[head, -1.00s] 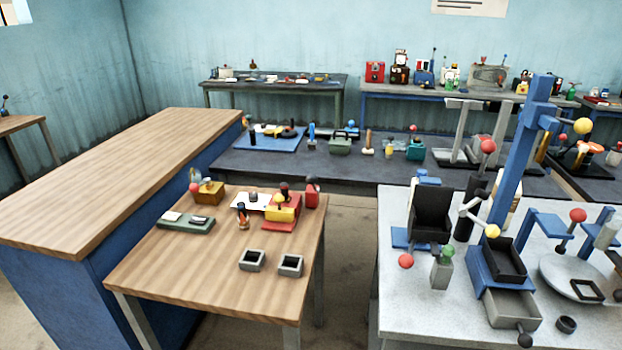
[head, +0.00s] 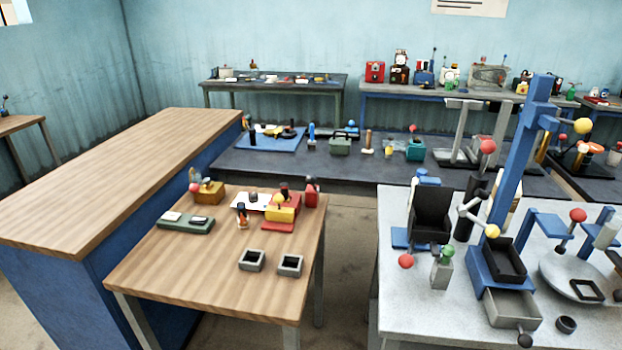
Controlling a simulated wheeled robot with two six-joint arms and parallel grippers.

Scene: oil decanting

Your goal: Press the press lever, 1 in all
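A tall blue press-like frame (head: 515,155) stands on the grey table at the right. Several ball-ended levers are near it: a red ball (head: 488,146) and a yellow ball (head: 492,231) beside the column, and a larger yellow ball (head: 582,126) at its upper right. I cannot tell which of these is the press lever. A black tray (head: 506,262) sits on the blue base of the frame, above an open grey drawer (head: 512,309). Neither of my grippers is in view.
The grey table (head: 400,312) also holds a black hopper-like box (head: 431,212), a green-topped bottle (head: 441,268) and a round grey plate (head: 560,280). A wooden table (head: 190,275) at the left holds small devices and two grey cups. Bare floor lies between the tables.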

